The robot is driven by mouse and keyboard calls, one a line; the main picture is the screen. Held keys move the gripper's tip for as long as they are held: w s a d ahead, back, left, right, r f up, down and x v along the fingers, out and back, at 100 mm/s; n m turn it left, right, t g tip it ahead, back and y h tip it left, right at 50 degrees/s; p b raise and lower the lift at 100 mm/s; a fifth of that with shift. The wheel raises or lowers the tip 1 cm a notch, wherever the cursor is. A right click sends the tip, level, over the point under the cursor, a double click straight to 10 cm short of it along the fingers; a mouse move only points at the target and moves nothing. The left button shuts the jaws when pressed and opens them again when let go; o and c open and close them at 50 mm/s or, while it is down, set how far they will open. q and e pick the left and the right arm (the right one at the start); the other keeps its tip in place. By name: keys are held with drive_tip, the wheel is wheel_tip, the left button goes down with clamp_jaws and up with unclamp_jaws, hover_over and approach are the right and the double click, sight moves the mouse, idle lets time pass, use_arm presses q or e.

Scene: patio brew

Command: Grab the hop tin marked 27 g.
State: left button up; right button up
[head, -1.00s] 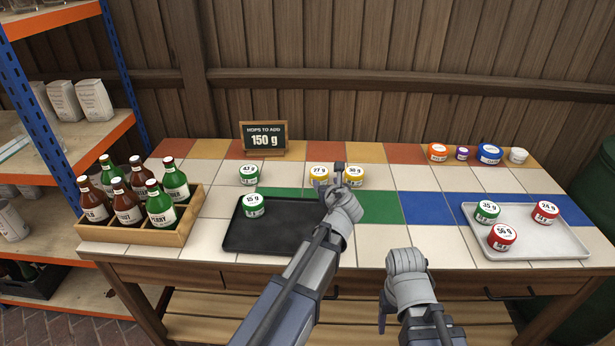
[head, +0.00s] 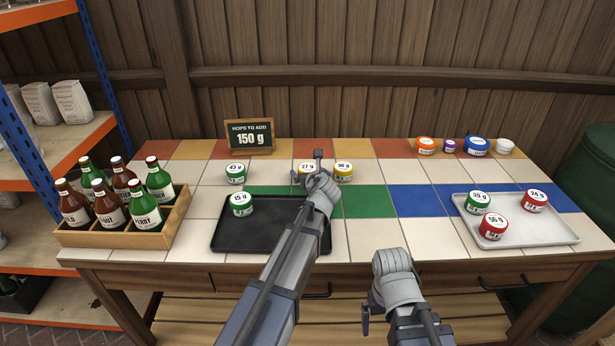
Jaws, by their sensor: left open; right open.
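The yellow hop tin marked 27 g (head: 304,168) stands on the tiled table behind the black tray, left of a yellow tin marked 38 g or similar (head: 344,170). My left gripper (head: 318,160) is open and reaches over the table at the 27 g tin's right side. Its finger and wrist hide part of that tin; I cannot tell whether they touch. My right gripper (head: 365,318) is open and empty in front of the table's front edge, pointing down.
A green tin (head: 236,174) stands left. A green 15 g tin (head: 241,204) sits on the black tray (head: 270,238). The pale tray (head: 540,232) at right holds several tins. A bottle crate (head: 124,236) stands left. A sign (head: 249,136) reads 150 g.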

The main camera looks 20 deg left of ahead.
use_arm(q)
drive_tip(key=shift+c, duration=0.4)
drive_tip(key=c, duration=1.2)
drive_tip(key=shift+o, duration=0.2)
drive_tip(key=shift+r, duration=0.1)
